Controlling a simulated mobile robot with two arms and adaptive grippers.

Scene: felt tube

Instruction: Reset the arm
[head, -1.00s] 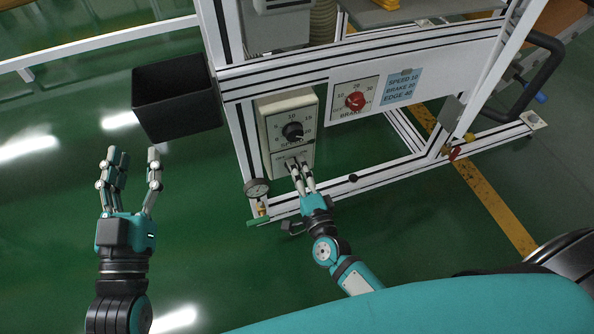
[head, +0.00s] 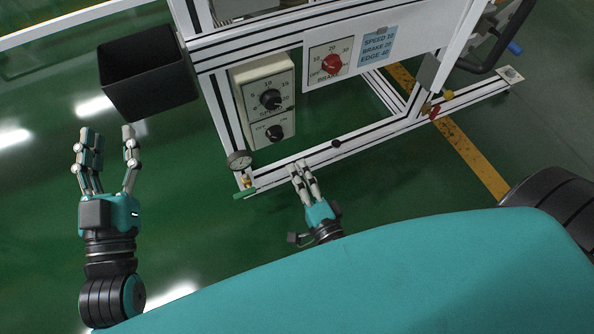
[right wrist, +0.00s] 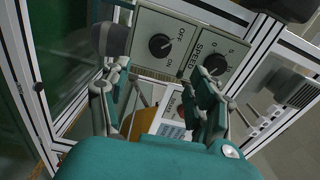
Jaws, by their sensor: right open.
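My right gripper (head: 302,168) is open and empty in the head view, in front of the frame's lower rail and below the control box. It also shows in the right wrist view (right wrist: 158,95), its fingers spread with a gap between them. The beige control box (head: 283,78) carries an upper black knob (head: 270,98) and a lower black knob (head: 274,132). The right wrist view shows the on/off knob (right wrist: 160,45) and the speed knob (right wrist: 215,64); no finger clearly touches either. My left gripper (head: 106,132) is open and empty at the left, fingers pointing up, below a black bin.
The black bin (head: 150,85) hangs left of the white frame. A red brake knob (head: 333,64) and a blue label (head: 377,46) sit on the panel. A gauge (head: 239,159) and green-handled valve (head: 246,193) are at the frame's lower corner. Green floor (head: 200,230) is free.

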